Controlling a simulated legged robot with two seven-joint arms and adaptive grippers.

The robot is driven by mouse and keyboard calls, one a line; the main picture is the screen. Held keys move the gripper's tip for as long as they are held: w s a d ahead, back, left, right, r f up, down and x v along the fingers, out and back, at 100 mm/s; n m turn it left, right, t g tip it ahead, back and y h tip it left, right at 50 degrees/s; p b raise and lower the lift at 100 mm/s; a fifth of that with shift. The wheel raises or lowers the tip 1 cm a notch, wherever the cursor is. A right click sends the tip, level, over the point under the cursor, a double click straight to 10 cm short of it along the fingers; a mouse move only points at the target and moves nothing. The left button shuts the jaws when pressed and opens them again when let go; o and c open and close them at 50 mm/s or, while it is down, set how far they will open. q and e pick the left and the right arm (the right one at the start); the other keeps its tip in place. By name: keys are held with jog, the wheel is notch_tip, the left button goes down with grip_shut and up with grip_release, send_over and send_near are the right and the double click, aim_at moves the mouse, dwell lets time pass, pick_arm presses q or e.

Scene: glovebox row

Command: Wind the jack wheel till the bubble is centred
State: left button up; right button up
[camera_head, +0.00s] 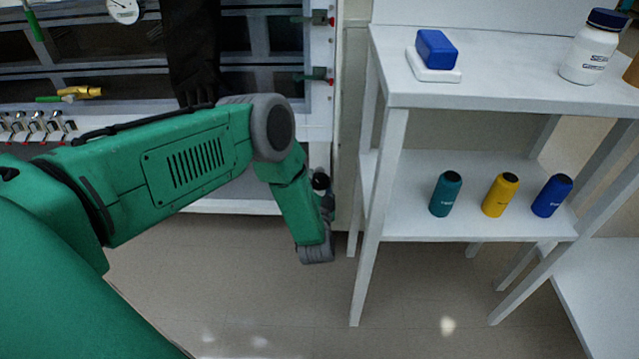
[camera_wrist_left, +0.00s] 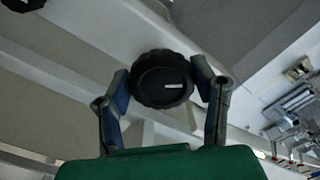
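The jack wheel (camera_wrist_left: 163,80) is a round black knob with a ridged rim and a white mark on its face, in the left wrist view. My left gripper (camera_wrist_left: 162,84) has one finger on each side of it, both pads at its rim. In the head view the left gripper (camera_head: 326,200) is low at the front right corner of the glovebox, partly hidden by my green arm. A small dark round part, probably the wheel (camera_head: 320,181), shows there. I see no bubble level. My right gripper is in neither view.
The white glovebox (camera_head: 321,120) fills the back left. A white shelf unit (camera_head: 480,103) stands close to the right of my left gripper, holding a blue block (camera_head: 436,48), a white jar (camera_head: 591,46) and several bottles (camera_head: 501,195). The floor (camera_head: 260,290) in front is clear.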

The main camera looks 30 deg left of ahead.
pick_arm(q)
jog(key=c, duration=0.4)
jog(key=shift+c, duration=0.2)
jog(key=shift+n, duration=0.4)
